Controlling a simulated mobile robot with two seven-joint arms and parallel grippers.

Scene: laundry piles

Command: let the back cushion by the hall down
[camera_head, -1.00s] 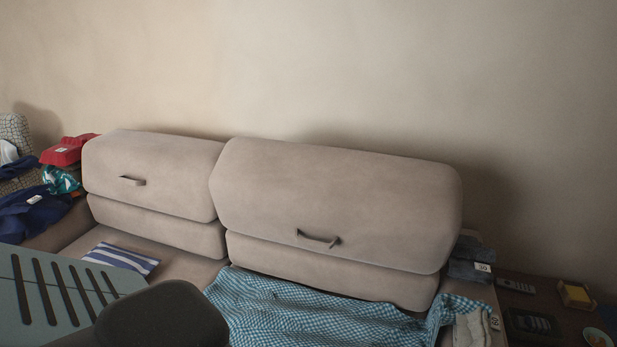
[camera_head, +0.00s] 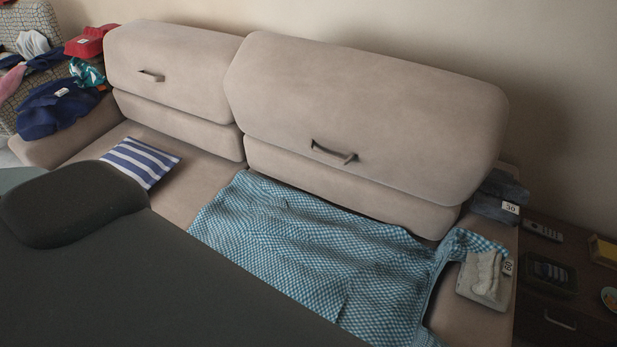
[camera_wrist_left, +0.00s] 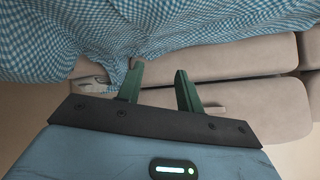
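Two beige back cushions stand upright on the sofa against the wall: a smaller left one (camera_head: 170,68) and a larger right one (camera_head: 370,105). Each has a dark strap handle on its front, the left handle (camera_head: 151,76) and the right handle (camera_head: 334,152). The frames do not show which side the hall is on. My left gripper (camera_wrist_left: 158,80) shows only in the left wrist view, fingers apart with nothing held between them. A cushion (camera_wrist_left: 265,112) and a small handle-like piece (camera_wrist_left: 213,109) lie beyond its fingers. My right gripper is not in view.
A blue checked cloth (camera_head: 300,250) covers much of the seat. A striped cushion (camera_head: 140,161) lies on the left seat. Clothes (camera_head: 55,105) crowd the left.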

